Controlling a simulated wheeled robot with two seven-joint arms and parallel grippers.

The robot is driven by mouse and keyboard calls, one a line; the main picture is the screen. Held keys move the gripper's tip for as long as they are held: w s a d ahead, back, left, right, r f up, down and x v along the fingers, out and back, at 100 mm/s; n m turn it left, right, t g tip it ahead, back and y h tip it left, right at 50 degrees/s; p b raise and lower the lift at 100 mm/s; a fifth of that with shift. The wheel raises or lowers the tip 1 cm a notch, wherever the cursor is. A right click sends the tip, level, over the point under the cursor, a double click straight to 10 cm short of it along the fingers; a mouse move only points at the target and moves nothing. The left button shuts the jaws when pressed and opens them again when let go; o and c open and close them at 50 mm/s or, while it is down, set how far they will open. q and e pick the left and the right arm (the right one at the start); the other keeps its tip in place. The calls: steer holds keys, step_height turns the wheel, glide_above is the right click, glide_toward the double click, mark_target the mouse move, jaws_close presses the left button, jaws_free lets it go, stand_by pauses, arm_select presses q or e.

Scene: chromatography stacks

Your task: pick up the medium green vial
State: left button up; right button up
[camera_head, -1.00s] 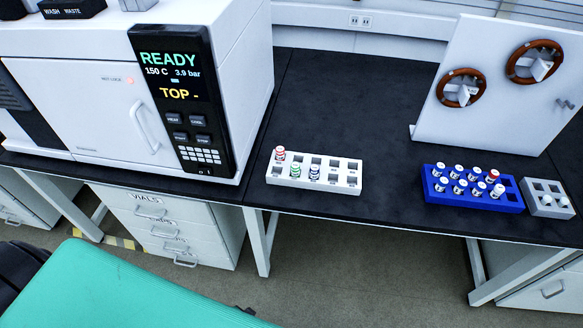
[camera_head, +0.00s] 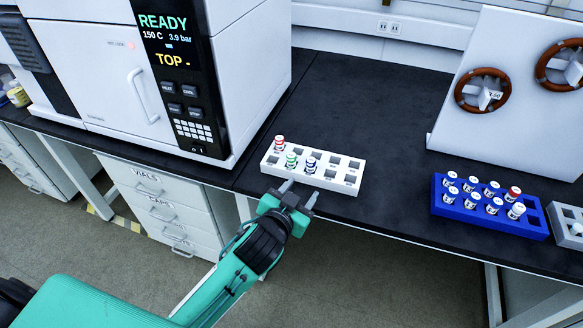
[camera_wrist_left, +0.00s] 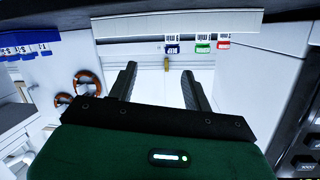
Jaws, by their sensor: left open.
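The green-marked vial (camera_head: 291,160) stands upright in the front row of a white rack (camera_head: 338,188) near the bench's front edge. A red-capped vial (camera_head: 279,144) is behind it to the left, and a blue-marked vial (camera_head: 311,164) is to its right. My left gripper (camera_head: 299,192) is open and empty in front of the rack, its fingers pointing toward it. In the left wrist view the open fingers (camera_wrist_left: 159,74) are apart from the green vial (camera_wrist_left: 203,45), which shows upside down between the blue and red ones. My right gripper is out of view.
The white instrument (camera_head: 100,75) with its READY panel stands left behind the rack. A blue rack (camera_head: 485,222) of several vials and a grey rack (camera_head: 563,217) are at right, before a white board (camera_head: 470,135). The bench between is clear.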

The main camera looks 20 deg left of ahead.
arm_select(q)
steer(key=w+d+r+m+t+h, duration=0.35)
steer(key=d+r+m+h, duration=0.6)
steer(key=d+r, duration=0.4)
steer(key=s+d+r+m+g+h, duration=0.1)
steer(key=d+r+m+g+h, duration=0.3)
steer(key=m+g+h, duration=0.35)
steer(key=m+g+y, duration=1)
steer(key=g+y, duration=0.1)
steer(key=y, duration=0.8)
glide_above(291, 155)
step_height(291, 155, down, 6)
steer(key=f, duration=0.7)
steer(key=shift+w+a, duration=0.1)
steer(key=shift+a, duration=0.1)
steer(key=shift+d+f, duration=0.1)
steer(key=shift+f, duration=0.8)
step_height(291, 155, down, 4)
steer(key=shift+d+f+p, duration=0.1)
steer(key=shift+f+p, duration=0.05)
steer(key=shift+p, duration=0.35)
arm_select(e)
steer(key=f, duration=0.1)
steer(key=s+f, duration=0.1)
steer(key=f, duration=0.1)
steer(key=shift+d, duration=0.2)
